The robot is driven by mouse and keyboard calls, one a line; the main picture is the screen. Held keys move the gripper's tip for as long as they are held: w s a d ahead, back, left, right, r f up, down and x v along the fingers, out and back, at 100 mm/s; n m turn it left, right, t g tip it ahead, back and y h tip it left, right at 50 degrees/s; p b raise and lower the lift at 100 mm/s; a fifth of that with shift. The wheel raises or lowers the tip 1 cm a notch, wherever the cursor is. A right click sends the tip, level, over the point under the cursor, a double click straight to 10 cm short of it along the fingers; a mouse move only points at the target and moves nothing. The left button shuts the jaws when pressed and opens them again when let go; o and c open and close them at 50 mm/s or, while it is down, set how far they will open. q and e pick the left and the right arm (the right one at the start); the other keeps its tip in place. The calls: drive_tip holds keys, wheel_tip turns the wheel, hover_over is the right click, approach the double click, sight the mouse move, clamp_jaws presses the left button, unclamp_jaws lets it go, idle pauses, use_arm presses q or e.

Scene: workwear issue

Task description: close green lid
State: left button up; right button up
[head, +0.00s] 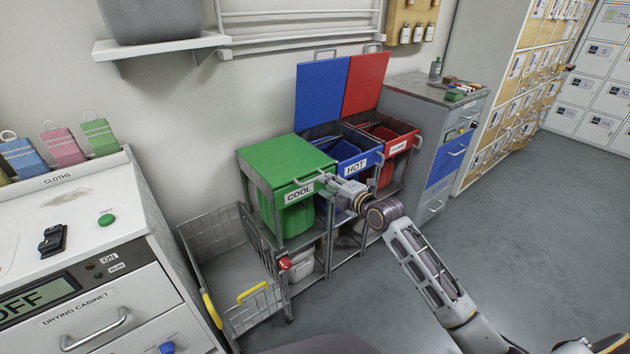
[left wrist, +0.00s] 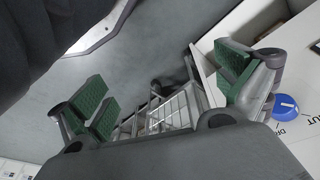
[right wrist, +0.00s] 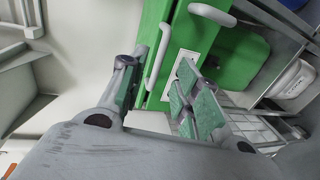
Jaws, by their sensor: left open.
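The green lid (head: 285,158) lies flat over the top of the green COOL bin (head: 297,217) in the head view. In the right wrist view the green lid (right wrist: 152,28) shows with a pale bar handle (right wrist: 158,55) just beyond the fingertips. My right gripper (head: 328,182) is at the lid's front right corner, beside the COOL label. Its fingers (right wrist: 158,92) are apart with nothing gripped between them; I cannot tell whether one touches the lid. My left gripper (left wrist: 165,95) is open and empty, seen only in the left wrist view, above the floor near the wire basket.
The blue lid (head: 322,95) and red lid (head: 365,82) stand upright behind their open bins. A wire basket cart (head: 230,265) is left of the green bin, with the drying cabinet (head: 110,310) further left. A grey drawer unit (head: 430,150) stands right. Floor at right is clear.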

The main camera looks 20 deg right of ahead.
sight(315, 178)
use_arm(q)
drive_tip(key=shift+w+d+r+t+b, duration=0.1)
drive_tip(key=shift+w+r+t+b, duration=0.15)
drive_tip(key=shift+r, duration=0.3)
drive_tip(key=shift+w+d+r+t+b, duration=0.1)
drive_tip(key=shift+r+b, duration=0.25)
drive_tip(key=shift+r, duration=0.2)
use_arm(e)
drive_tip(key=shift+x, duration=3.7)
use_arm(q)
drive_tip(key=shift+f, duration=0.1)
use_arm(e)
clamp_jaws()
